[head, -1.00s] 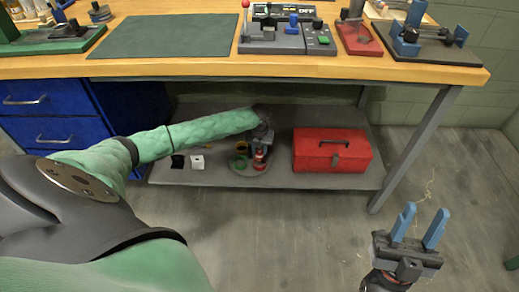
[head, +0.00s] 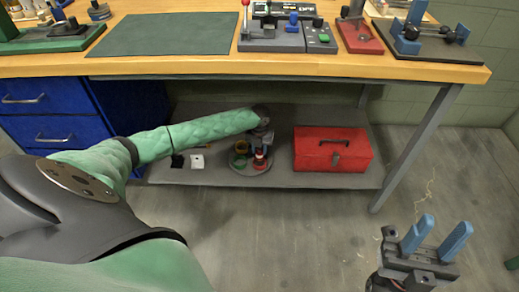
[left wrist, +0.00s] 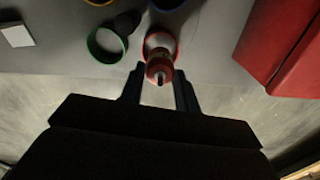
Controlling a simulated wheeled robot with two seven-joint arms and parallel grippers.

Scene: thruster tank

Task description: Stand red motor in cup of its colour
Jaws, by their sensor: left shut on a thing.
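The red motor (left wrist: 158,70), with a pale body, a red end and a short shaft, is between the fingers of my left gripper (left wrist: 157,80). The gripper is shut on it. In the left wrist view the motor overlaps the red cup (left wrist: 171,39), its far end inside the ring's outline; how deep it sits is not clear. In the head view the motor and red cup show small on the lower shelf, under my left gripper (head: 262,142). My right gripper (head: 437,236), with blue fingers, is open and empty at the lower right.
A green cup (left wrist: 92,46), a yellow cup and a blue cup (left wrist: 167,4) stand near the red one. A red toolbox (head: 332,150) is to the right on the shelf (head: 215,178). A white block (head: 197,161) is to the left. The workbench top (head: 210,66) is overhead.

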